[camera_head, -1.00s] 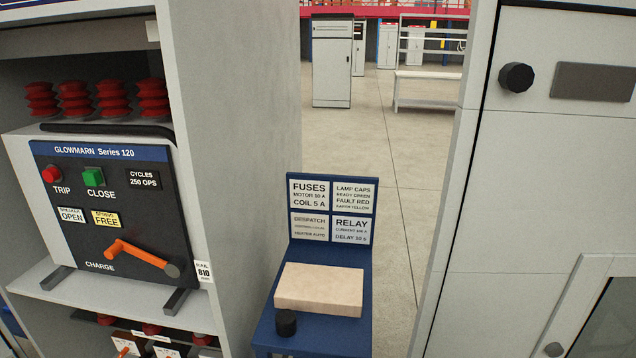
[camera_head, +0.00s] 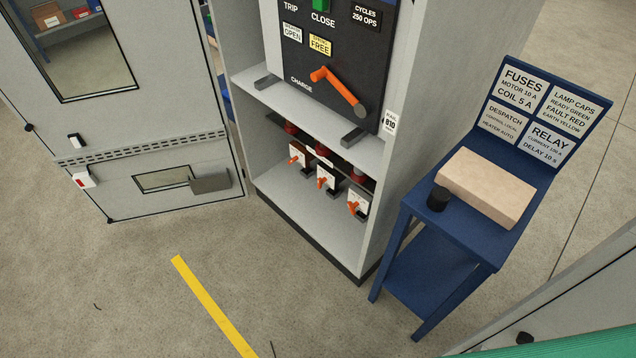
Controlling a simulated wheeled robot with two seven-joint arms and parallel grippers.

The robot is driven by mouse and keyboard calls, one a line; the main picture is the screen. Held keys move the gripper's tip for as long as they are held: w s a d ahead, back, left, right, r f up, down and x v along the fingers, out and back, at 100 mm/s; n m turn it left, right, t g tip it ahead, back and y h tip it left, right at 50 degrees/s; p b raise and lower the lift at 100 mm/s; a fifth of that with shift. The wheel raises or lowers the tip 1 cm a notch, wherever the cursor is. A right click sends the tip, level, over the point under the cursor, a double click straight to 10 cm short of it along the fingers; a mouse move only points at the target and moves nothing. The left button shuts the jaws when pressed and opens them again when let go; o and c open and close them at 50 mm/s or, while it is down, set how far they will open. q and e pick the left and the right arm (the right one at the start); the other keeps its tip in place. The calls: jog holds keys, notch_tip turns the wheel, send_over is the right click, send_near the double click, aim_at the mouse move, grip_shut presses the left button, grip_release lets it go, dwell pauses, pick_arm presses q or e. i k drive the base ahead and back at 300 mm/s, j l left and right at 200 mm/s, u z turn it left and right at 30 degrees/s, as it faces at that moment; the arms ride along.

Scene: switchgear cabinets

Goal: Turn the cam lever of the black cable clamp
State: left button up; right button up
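In the head view, three clamps with white faces and orange levers sit in a row in the lower compartment of the open cabinet: left clamp (camera_head: 299,156), middle clamp (camera_head: 325,179), right clamp (camera_head: 356,204). Their orange levers (camera_head: 295,160) tilt down to the left. Dark red round parts (camera_head: 358,176) show above them, partly under the shelf. The clamps' markings are too small to read, so I cannot tell which one is the black cable clamp. Neither of my grippers is in view.
Above is a breaker panel with an orange charge handle (camera_head: 340,92). An open cabinet door (camera_head: 120,130) stands left. A blue stand (camera_head: 475,235) at right holds a beige block (camera_head: 487,187) and black knob (camera_head: 438,198). Floor with a yellow stripe (camera_head: 212,305) is clear in front.

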aim_at(320, 181)
jog(key=i+j+z, duration=0.15)
jog(key=j+z, duration=0.25)
jog(key=i+j+z, duration=0.1)
jog(key=z, duration=0.25)
jog(key=j+z, duration=0.75)
